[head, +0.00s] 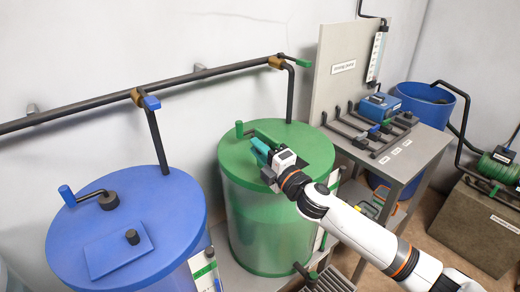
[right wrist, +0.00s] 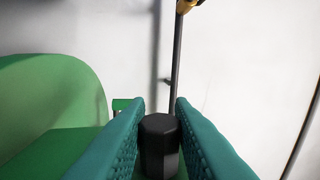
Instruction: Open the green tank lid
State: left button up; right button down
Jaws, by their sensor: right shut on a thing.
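The green tank (head: 262,225) stands in the middle of the head view with its round green top (head: 235,155) showing. My right gripper (head: 262,152) is over that top, its teal fingers pointing up and left. In the right wrist view the two fingers (right wrist: 158,140) are closed on a black faceted knob (right wrist: 160,145). The knob is hidden by the gripper in the head view. A darker green patch (head: 318,150) shows beside the gripper; I cannot tell whether it is shadow or an opening. My left gripper is not in view.
A blue tank (head: 125,230) with a square hatch and black knob stands at left. A dark pipe (head: 100,102) runs along the wall, with a branch (head: 290,95) down to the green tank. A grey bench (head: 400,150) with tools stands at right.

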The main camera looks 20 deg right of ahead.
jog(key=c, duration=1.3)
grip_release()
jog(key=shift+s+d+f, duration=0.15)
jog(key=shift+s+f, duration=0.1)
jog(key=shift+s, duration=0.2)
jog(key=shift+b+v, duration=2.25)
jog(key=shift+v, duration=3.25)
